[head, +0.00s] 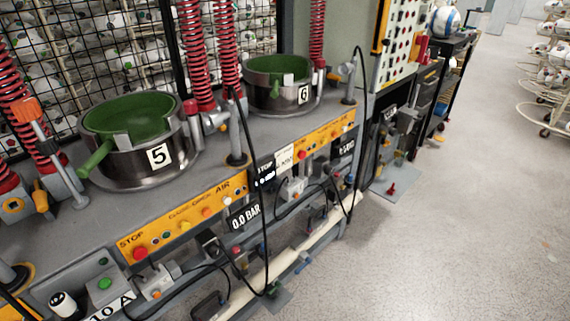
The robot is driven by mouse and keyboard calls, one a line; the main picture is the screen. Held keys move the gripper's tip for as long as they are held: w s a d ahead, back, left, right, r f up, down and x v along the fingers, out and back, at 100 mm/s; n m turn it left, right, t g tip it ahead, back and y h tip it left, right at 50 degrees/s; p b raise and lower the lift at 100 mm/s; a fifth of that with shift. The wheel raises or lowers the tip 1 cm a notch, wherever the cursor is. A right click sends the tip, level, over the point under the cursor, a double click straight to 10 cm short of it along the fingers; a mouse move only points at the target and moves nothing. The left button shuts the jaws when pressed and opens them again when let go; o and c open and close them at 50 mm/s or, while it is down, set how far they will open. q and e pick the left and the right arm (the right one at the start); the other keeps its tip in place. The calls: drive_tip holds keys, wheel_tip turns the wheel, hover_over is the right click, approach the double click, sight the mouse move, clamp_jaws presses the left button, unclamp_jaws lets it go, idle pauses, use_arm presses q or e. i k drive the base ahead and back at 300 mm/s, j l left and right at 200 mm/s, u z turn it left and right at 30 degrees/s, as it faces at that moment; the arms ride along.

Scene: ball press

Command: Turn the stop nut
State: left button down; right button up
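I cannot make out which part is the stop nut; several small knobs and fittings sit around the presses. The press marked 5 (157,171) is a dark metal ring with a green mould (130,112) inside, on the grey bench. The press marked 6 (270,98) stands behind it to the right, also with a green mould. A grey fitting with a red cap (192,106) sits at the right of press 5. An orange-topped lever (27,110) stands at the left. Neither of my grippers is in view.
Orange panels (190,214) with buttons run along the bench front, with a red stop button (140,253). Black hoses (266,230) hang in front. Red coiled springs (197,55) rise behind the bench. The speckled floor (440,240) at the right is clear.

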sight(28, 109)
drive_tip(key=u, duration=1.4)
